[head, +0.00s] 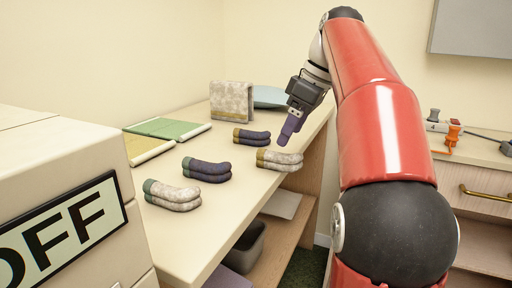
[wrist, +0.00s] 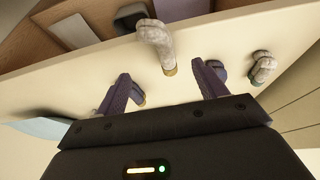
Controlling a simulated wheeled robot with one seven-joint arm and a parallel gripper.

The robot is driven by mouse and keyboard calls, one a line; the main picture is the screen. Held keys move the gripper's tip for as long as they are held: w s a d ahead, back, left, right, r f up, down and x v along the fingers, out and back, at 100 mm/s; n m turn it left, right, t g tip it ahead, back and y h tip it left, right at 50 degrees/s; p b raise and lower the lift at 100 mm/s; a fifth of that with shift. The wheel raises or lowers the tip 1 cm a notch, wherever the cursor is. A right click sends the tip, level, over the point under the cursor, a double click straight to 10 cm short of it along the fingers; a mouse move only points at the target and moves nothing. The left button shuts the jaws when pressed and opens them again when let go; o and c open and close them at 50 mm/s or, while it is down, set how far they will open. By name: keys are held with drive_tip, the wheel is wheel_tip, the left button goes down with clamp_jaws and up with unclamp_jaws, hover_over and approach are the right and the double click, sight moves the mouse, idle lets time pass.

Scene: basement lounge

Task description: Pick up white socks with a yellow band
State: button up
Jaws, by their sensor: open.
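The white socks with a yellow band (head: 282,161) lie near the shelf top's front edge in the head view, the band at their left end. In the wrist view these socks (wrist: 156,42) lie between and beyond the two finger directions, apart from the fingers. My gripper (head: 288,135) is open, its purple fingers above and slightly behind the socks in the head view. In the wrist view my gripper (wrist: 162,88) has nothing between its fingers. How high the fingertips stand above the socks I cannot tell exactly.
Dark socks with a yellow band (head: 251,136), dark socks with a green band (head: 207,170) and white socks with a green band (head: 173,195) lie nearby. Folded cloths (head: 168,130) and a patterned folded piece (head: 232,102) sit at the back. An OFF sign (head: 65,233) fronts a cabinet at left.

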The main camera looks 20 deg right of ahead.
sight(282, 152)
drive_tip(key=shift+b+x, duration=0.65)
drive_tip(key=shift+x, duration=2.95)
drive_tip(key=shift+s+f, duration=0.1)
drive_tip(key=shift+f, duration=0.15)
drive_tip(key=shift+d, duration=0.1)
drive_tip(key=c, duration=1.1)
drive_tip(key=shift+r, duration=0.1)
drive_tip(key=shift+r+p, duration=0.6)
drive_tip(key=shift+r, duration=4.5)
